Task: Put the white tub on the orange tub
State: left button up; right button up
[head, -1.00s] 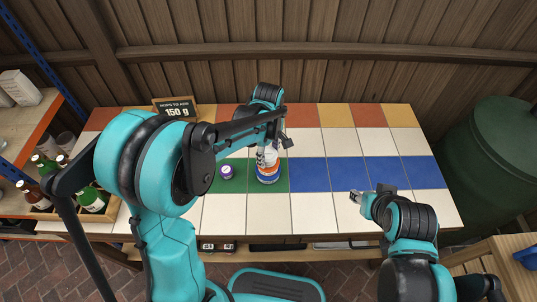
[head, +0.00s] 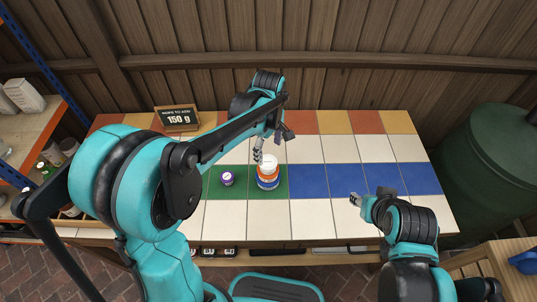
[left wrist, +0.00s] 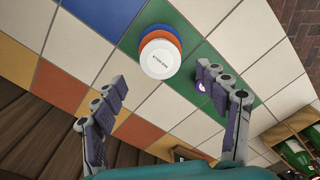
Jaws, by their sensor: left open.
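The white tub (head: 269,160) sits upright on the orange tub (head: 268,173), and a blue tub (head: 268,184) is under the orange one. In the left wrist view the white lid (left wrist: 160,59) is round with dark print, and an orange edge (left wrist: 157,33) shows beneath it. My left gripper (head: 268,148) is open just behind the stack, apart from it; in the left wrist view its fingers (left wrist: 160,82) are spread, with nothing between them. My right gripper (head: 355,199) is at the right over the front tiles; its jaws are too small to read.
A small purple-lidded tub (head: 227,178) stands left of the stack on green tiles. A sign reading 150 g (head: 178,118) stands at the back left. Blue tiles (head: 345,180) to the right are clear. A dark green barrel (head: 490,160) stands beyond the table's right end.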

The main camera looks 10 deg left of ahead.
aim_at(269, 162)
pick_arm(q)
jog(key=s+a+r+m+t+p, duration=0.1)
jog(key=s+a+r+m+t, duration=0.15)
jog(key=s+r, duration=0.2)
jog(key=s+a+r+m+t, duration=0.1)
jog(key=s+a+r+m, duration=0.1)
jog(key=s+r+m, duration=0.25)
jog(key=s+a+f+m+t, duration=0.1)
jog(key=s+a+m+t, duration=0.2)
jog(key=s+m, duration=0.2)
jog(key=shift+s+f+m+t, duration=0.2)
jog(key=shift+s+m+t, duration=0.2)
jog(key=shift+s, duration=0.4)
jog(key=shift+a, duration=0.1)
jog(key=shift+s, duration=0.1)
